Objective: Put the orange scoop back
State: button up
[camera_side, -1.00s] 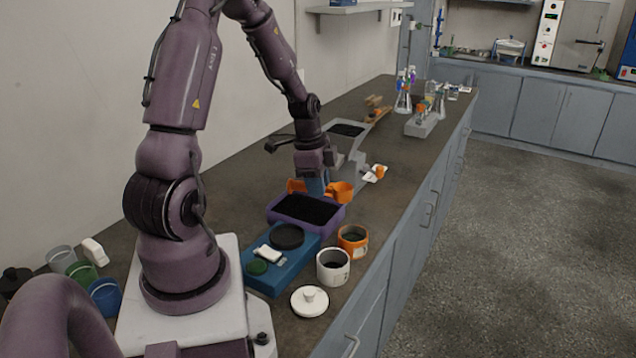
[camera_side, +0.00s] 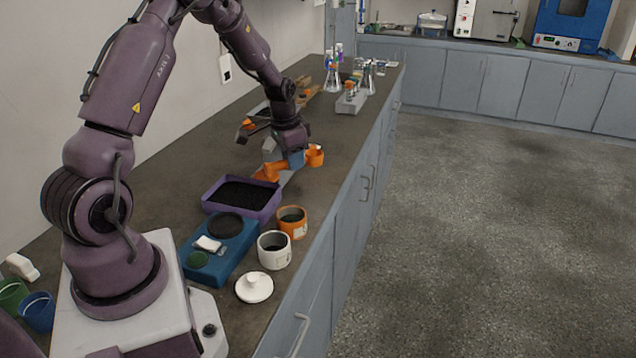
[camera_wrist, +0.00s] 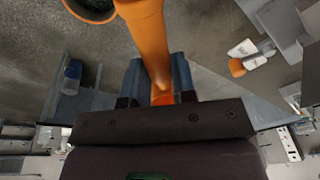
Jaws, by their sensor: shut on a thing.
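The orange scoop (camera_side: 268,173) is held in my gripper (camera_side: 293,158), beyond the purple tray in the side view. Orange parts show on both sides of the blue fingers, a rounded one on the right. In the wrist view the scoop's orange handle (camera_wrist: 145,35) runs up from between the fingers (camera_wrist: 158,90) and leaves the top edge. My gripper is shut on it. The scoop seems to be a little above the bench; the exact gap is unclear. My gripper partly hides grey equipment behind it.
A purple tray (camera_side: 214,206) of dark grains, a blue scale (camera_side: 232,256), an orange jar (camera_side: 292,230), a white jar (camera_side: 274,257) and a white lid (camera_side: 254,288) stand nearer. Flasks (camera_side: 368,78) stand farther back. The right-hand bench strip is mostly clear.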

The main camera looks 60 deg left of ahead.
jog(key=w+a+f, duration=0.3)
jog(key=w+a, duration=0.1)
jog(key=w, duration=0.2)
send_over(319, 187)
jog(key=f, duration=0.6)
jog(key=shift+s+d, duration=0.15)
jog(key=shift+s, duration=0.15)
jog(key=shift+w+f, duration=0.1)
jog(key=shift+f, duration=1.45)
jog(key=o, duration=0.8)
jog(key=shift+f, duration=0.15)
